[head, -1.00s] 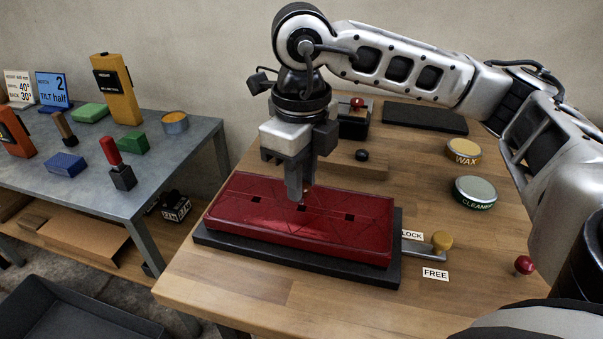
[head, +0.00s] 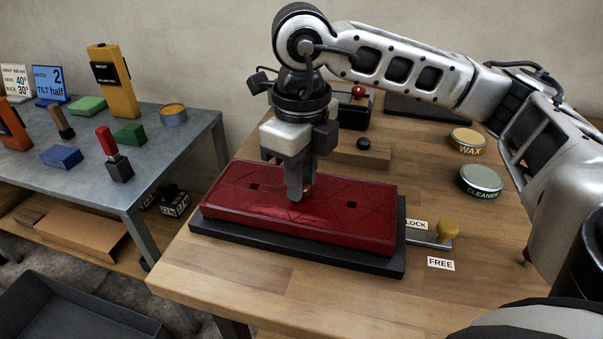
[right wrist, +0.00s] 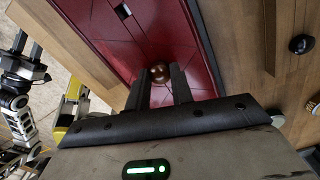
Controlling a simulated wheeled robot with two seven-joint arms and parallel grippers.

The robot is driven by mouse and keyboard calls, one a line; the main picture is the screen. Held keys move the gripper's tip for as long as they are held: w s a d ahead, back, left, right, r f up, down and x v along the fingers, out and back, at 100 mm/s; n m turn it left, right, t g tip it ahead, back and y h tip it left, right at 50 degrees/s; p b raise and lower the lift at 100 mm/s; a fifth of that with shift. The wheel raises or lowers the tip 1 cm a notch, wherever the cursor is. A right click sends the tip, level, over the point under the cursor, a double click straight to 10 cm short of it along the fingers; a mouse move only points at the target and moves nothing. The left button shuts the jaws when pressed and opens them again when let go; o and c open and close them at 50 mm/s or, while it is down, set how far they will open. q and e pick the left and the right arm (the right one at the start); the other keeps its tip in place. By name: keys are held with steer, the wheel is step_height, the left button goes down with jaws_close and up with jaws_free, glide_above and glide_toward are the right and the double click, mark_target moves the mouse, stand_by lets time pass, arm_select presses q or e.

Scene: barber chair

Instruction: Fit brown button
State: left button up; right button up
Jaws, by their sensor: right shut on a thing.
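My right gripper (head: 299,192) points straight down at the middle of the red tufted pad (head: 240,203). It is shut on the brown button (right wrist: 159,72), which shows between the fingertips in the right wrist view. In the head view only a small brown edge of the button shows beside the fingers. The fingertips are at or just above the pad and cover its middle hole. I cannot tell whether the button touches the pad. A left hole (head: 254,186) and a right hole (head: 351,205) are open. My left gripper is not in the head view.
The pad lies in a black base (head: 300,248) on the wooden bench. A yellow-knobbed lever (head: 447,229) sits right of it, between LOCK and FREE labels. A black button (head: 367,143) rests on a wooden block behind. WAX (head: 468,140) and CLEANER (head: 481,180) tins stand at the right.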

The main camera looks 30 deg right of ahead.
steer(key=o, duration=1)
arm_select(q)
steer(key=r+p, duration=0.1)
steer(key=p, duration=0.2)
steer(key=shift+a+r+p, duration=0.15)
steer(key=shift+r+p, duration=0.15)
steer(key=shift+p, duration=0.1)
arm_select(e)
step_height(320, 180, up, 16)
